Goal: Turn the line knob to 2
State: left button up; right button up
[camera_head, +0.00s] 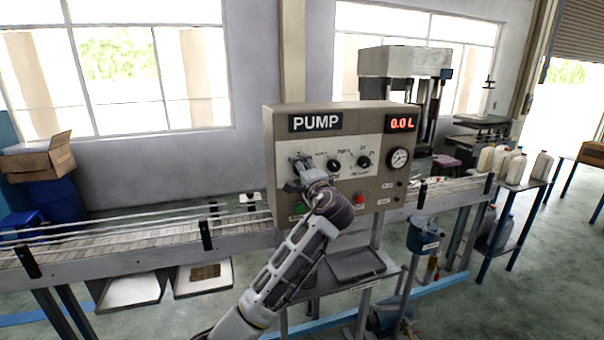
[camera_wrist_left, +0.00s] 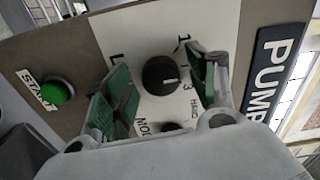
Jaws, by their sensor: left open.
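The pump panel (camera_head: 284,143) carries a row of black knobs, with the left one mostly hidden behind my gripper in the head view. In the left wrist view the line knob (camera_wrist_left: 161,76) is round and black with a short white mark pointing right. The digits 1 and 3 show beside it; the 2 is not visible, and I cannot tell the exact setting. My left gripper (camera_head: 303,173) is in front of this knob. In the wrist view its green-padded fingers (camera_wrist_left: 163,88) are open on either side of the knob, with visible gaps. My right gripper is not in view.
A middle knob (camera_head: 334,165) and a right knob (camera_head: 364,161) sit close by on the panel. A green start button (camera_wrist_left: 57,92) is near the left finger. The display (camera_head: 401,123) reads 0.0 L. A conveyor (camera_head: 130,240) runs behind.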

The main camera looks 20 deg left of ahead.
pick_arm(q)
jog(key=v, duration=1.2)
jog(key=shift+f, duration=0.1)
dwell(0.4)
